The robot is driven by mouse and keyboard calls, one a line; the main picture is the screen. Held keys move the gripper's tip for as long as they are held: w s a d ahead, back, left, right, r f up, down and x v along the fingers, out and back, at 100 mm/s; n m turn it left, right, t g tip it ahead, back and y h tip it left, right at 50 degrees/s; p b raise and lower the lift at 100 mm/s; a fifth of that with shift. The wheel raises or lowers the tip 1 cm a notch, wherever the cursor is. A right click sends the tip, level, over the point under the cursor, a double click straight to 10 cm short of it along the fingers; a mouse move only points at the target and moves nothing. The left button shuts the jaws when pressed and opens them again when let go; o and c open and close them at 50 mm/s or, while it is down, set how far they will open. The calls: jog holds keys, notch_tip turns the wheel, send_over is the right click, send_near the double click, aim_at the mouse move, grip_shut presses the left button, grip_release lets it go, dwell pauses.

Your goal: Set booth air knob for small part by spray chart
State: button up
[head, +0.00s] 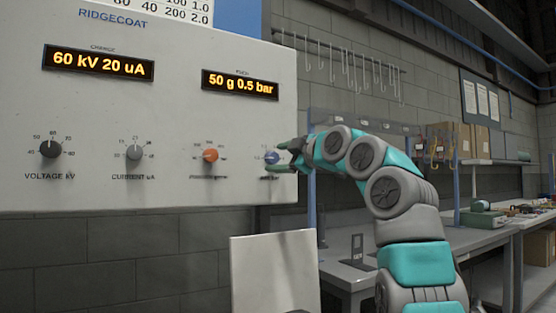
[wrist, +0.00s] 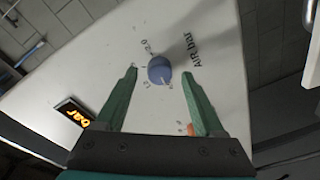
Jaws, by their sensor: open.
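The air knob is a blue knob (head: 271,157) at the right end of the white RIDGECOAT panel (head: 180,110). In the wrist view the blue knob (wrist: 160,70) lies between the two green fingers, beside the printed label "AIR bar". My gripper (head: 281,158) is at this knob, and in the wrist view my gripper (wrist: 158,80) is open with gaps on both sides of the knob. The powder display (head: 240,84) reads "50 g 0.5 bar". The spray chart (head: 170,8) is cut off at the top, showing only parts of its lower rows.
An orange knob (head: 210,155), a grey current knob (head: 134,152) and a black voltage knob (head: 51,149) sit left on the panel. The charge display (head: 98,62) reads "60 kV 20 uA". Hooks (head: 345,65) hang behind, and a workbench (head: 400,245) stands at right.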

jog(key=b+v, duration=0.2)
jog(key=v, duration=0.5)
dwell(0.5)
